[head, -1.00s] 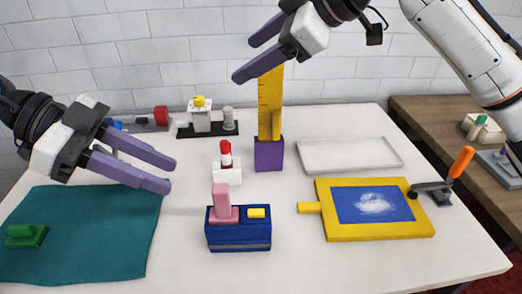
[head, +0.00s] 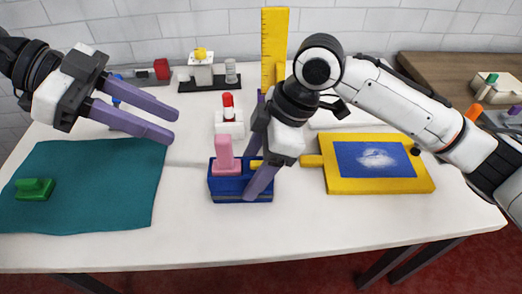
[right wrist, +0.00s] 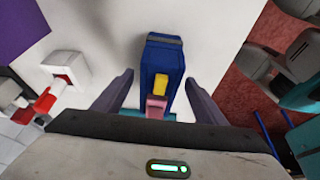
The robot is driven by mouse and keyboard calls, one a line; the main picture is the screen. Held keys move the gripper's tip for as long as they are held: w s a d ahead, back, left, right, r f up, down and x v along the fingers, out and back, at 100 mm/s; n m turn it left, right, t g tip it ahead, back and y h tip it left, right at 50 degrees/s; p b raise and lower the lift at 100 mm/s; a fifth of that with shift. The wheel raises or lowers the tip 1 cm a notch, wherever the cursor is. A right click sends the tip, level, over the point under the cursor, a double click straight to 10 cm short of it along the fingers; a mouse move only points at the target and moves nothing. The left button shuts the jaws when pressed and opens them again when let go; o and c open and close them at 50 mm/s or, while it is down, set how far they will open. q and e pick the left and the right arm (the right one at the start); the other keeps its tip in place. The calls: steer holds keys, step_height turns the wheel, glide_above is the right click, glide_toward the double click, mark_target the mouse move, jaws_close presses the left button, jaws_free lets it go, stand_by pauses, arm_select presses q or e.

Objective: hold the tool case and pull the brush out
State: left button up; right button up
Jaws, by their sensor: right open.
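The blue tool case (head: 226,188) stands on the white table in front of me. A pink upright piece (head: 224,152) and a small yellow piece (head: 257,165) sit at its top. I cannot tell for sure which of them is the brush. My right gripper (head: 254,174) is open at the case's right end and hides part of it. In the right wrist view the case (right wrist: 158,58) lies between the spread fingers, with the yellow piece (right wrist: 160,87) and pink piece (right wrist: 157,104) nearest the palm. My left gripper (head: 174,127) is open and empty, above the table to the left.
A teal mat (head: 100,190) with a green block (head: 35,189) lies left. A white block with a red-topped stick (head: 229,121) stands behind the case. A yellow ruler (head: 273,40) rises at the back. A yellow-framed blue panel (head: 400,186) lies right. The front table strip is clear.

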mark_target(227, 189)
steer(key=shift+x, duration=2.55)
